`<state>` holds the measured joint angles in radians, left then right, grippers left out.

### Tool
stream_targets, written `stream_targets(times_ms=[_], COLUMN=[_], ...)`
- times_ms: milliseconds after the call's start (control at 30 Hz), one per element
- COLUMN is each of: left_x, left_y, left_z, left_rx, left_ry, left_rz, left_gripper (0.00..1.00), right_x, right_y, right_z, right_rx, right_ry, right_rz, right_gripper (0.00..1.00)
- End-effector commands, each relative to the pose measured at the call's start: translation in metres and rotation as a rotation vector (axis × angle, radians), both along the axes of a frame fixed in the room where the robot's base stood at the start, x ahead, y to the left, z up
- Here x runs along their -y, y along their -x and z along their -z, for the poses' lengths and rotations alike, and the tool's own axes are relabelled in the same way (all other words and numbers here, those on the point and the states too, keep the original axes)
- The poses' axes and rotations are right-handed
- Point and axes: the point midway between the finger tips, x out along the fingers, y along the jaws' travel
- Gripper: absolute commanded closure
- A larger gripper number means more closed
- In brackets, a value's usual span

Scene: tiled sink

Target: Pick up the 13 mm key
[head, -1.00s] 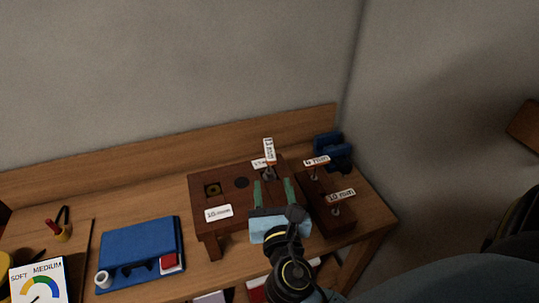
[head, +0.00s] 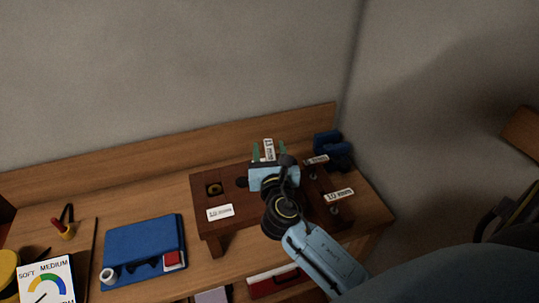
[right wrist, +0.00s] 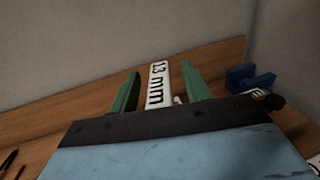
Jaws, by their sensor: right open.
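The 13 mm key shows by its upright white label (head: 268,149), which stands at the back of a dark wooden block. In the right wrist view the label (right wrist: 160,84) reads "13 mm" and lies between the two green fingers. My right gripper (head: 270,153) is open with a finger on each side of the label; a gap shows on both sides in the wrist view. The key's lower part is hidden behind the gripper body. My left gripper is not in view.
A second wooden block at right holds keys with a 10 mm label (head: 339,195) and another label (head: 317,160) close to my gripper. A 10 mm label (head: 219,212) lies on the main block's front. A blue object (head: 328,143) stands behind; a blue case (head: 143,252) is left.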

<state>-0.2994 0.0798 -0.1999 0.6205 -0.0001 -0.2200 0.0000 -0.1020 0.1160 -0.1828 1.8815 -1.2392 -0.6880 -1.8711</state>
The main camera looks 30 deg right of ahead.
Motion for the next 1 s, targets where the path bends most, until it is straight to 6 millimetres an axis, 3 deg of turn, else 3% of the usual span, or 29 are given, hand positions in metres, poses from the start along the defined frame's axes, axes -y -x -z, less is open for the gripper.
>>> stream_targets(times_ms=[133,500,767,1000], left_x=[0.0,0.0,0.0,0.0], left_y=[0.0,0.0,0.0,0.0], left_z=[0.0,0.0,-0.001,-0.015], left_rx=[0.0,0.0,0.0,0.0], left_ry=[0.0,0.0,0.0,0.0], left_rz=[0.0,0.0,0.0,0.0], left_gripper=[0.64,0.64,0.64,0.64], right_x=[0.0,0.0,0.0,0.0], right_y=[0.0,0.0,0.0,0.0], right_z=[0.0,0.0,-0.003,-0.044], right_rx=[0.0,0.0,0.001,0.007], right_ry=[0.0,0.0,0.0,-0.001], right_rz=[0.0,0.0,0.001,0.001], right_gripper=[0.53,1.0,1.0,1.0])
